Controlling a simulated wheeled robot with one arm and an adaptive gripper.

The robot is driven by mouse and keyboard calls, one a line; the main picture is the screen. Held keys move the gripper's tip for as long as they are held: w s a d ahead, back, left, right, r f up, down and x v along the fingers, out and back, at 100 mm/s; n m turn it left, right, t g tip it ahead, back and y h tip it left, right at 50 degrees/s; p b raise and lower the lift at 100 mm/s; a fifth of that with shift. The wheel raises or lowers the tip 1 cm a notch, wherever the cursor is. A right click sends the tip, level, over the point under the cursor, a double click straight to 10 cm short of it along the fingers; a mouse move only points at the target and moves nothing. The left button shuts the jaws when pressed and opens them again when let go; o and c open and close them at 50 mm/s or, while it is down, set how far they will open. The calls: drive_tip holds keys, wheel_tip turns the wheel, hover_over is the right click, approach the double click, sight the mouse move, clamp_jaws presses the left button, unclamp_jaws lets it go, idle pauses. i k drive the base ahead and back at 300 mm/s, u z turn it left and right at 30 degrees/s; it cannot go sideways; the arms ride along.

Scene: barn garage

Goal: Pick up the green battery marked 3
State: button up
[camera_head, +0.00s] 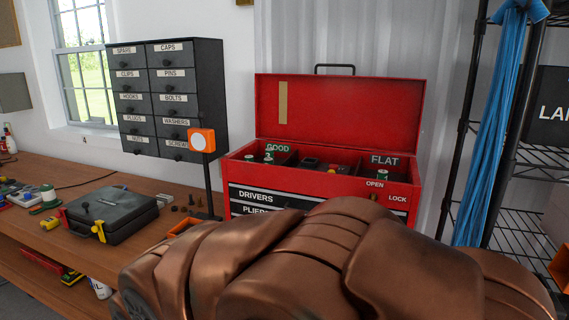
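The red toolbox (340,112) stands open on the bench with its lid up. Its tray has a compartment labelled GOOD on the left and one labelled FLAT on the right. Small green batteries stand under the GOOD label: one at the left (249,158) and one beside it (268,159). Another small green battery (383,175) stands under the FLAT label. The digits near them are too small to read surely, so I cannot tell which is marked 3. My gripper is not in view; a large copper-brown form, which may be my arm, fills the foreground.
A dark labelled drawer cabinet (188,97) stands behind the bench (40,245). A grey case (112,214) lies on the bench at left. An orange-framed device (201,140) stands on a post left of the toolbox. Blue cloth (487,130) hangs on the wire shelving at right.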

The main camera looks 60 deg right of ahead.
sight(269, 152)
drive_tip(key=k, duration=0.25)
drive_tip(key=z, duration=0.85)
